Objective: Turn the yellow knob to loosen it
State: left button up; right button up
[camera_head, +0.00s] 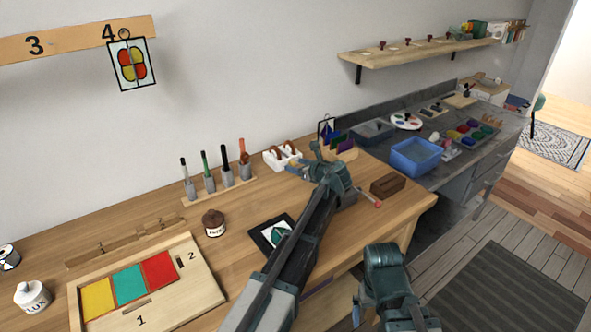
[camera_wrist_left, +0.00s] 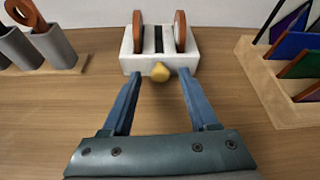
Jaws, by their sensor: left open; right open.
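The yellow knob (camera_wrist_left: 160,72) sits low on the front face of a white block (camera_wrist_left: 129,64) with brown discs in it. The block also shows in the head view (camera_head: 270,160), where I cannot make out the knob. My left gripper (camera_wrist_left: 159,76) is open and empty, its blue fingers pointing at the block. The knob lies between the fingertips, with a gap on both sides. In the head view my left gripper (camera_head: 302,168) is just in front of the block. My right gripper (camera_head: 357,314) is low, in front of the bench; its fingers are mostly hidden.
A rack of coloured glass panes (camera_wrist_left: 277,98) stands right of the block, and a holder with upright tools (camera_wrist_left: 50,47) stands left. A brown block (camera_head: 387,186) and a framed green piece (camera_head: 270,237) lie nearby on the bench. Bare wood surrounds the white block's front.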

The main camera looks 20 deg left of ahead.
pick_arm(q)
jog(key=shift+w+a+f, duration=0.2)
jog(key=shift+w+a, duration=0.1)
jog(key=shift+a, duration=0.1)
grip_shut()
